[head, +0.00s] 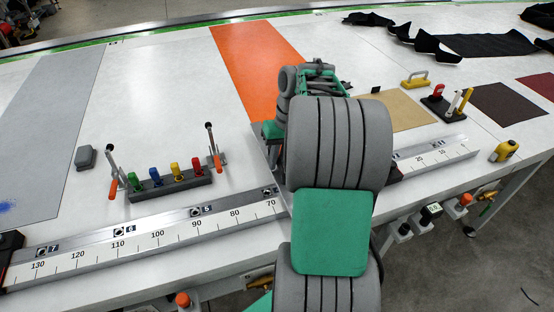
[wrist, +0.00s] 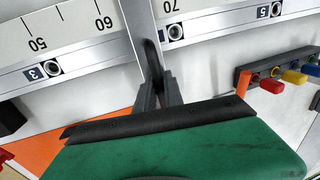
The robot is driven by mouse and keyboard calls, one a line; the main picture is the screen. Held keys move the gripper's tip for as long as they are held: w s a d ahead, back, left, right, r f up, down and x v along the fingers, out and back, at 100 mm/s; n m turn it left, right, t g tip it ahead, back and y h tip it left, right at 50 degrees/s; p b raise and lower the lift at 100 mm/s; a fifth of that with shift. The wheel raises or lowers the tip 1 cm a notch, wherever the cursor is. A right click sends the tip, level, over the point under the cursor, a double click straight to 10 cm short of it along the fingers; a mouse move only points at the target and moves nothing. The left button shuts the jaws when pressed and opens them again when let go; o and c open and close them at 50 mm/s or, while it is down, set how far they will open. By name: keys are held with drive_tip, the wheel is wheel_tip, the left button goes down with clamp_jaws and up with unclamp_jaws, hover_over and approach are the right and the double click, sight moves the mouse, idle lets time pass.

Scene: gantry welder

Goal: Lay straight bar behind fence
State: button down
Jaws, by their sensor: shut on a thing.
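The straight bar (wrist: 141,22) is a narrow light grey metal strip in the wrist view. It runs from the top edge down to my gripper (wrist: 157,85) and crosses over the fence at an angle. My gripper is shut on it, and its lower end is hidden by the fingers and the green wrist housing. The fence is the long metal rail with a white number scale (head: 150,238) along the table's front edge; its scale also shows in the wrist view (wrist: 75,32).
A rack of coloured-handled tools (head: 170,184) stands behind the fence at left, between upright clamps (head: 214,146). An orange mat (head: 255,60) lies behind my arm. A yellow tape measure (head: 505,151) sits at right. The white table left of the orange mat is mostly clear.

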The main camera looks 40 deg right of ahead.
drive_tip(key=shift+f, duration=0.15)
drive_tip(key=c, duration=1.5)
unclamp_jaws()
drive_tip(key=shift+o, duration=0.2)
wheel_tip(320, 180, up, 13)
drive_tip(key=d+p, duration=0.2)
drive_tip(key=p, duration=0.3)
drive_tip(key=s+a+n+t+h, duration=0.1)
drive_tip(key=s+a+n+t, duration=0.15)
drive_tip(key=a, duration=1.85)
drive_tip(key=s+a+f+n+t+h, duration=0.1)
drive_tip(key=s+a+f, duration=0.1)
drive_tip(key=s, duration=0.3)
drive_tip(key=shift+a+f+b, duration=0.3)
drive_tip(key=shift+a+f, duration=0.1)
drive_tip(key=shift+f, duration=0.25)
